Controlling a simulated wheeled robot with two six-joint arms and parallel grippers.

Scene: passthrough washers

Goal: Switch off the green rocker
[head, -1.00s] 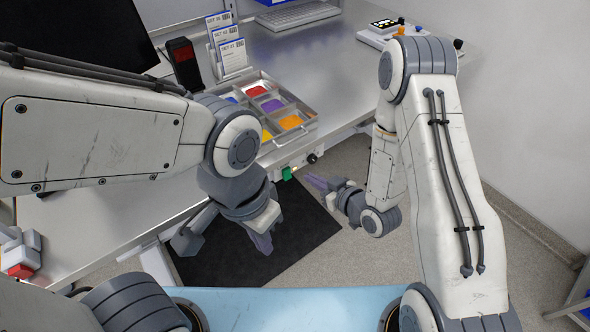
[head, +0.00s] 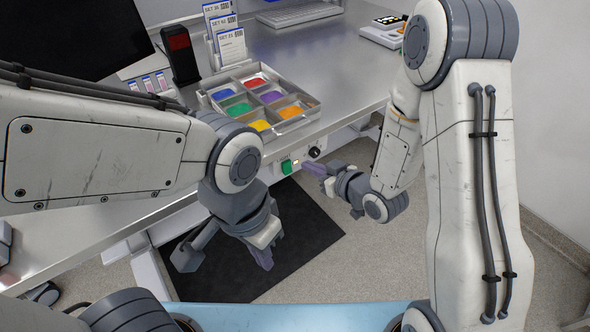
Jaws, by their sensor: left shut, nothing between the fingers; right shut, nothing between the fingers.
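The green rocker (head: 287,167) sits on a pale control panel on the front edge of the bench, with a small lit indicator (head: 296,162) and a black knob (head: 314,152) to its right. My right gripper (head: 308,167) is shut and empty, its purple fingertips pointing left, close to the right of the rocker. I cannot tell whether the tips touch the panel. My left gripper (head: 265,259) is shut and empty, hanging low over the dark mat, below and apart from the rocker.
A metal tray (head: 321,109) with several coloured compartments stands on the bench above the panel. Behind it are a card rack (head: 213,58), a black device with a red window (head: 179,55) and a keyboard (head: 300,13). A black mat (head: 300,232) lies on the floor below.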

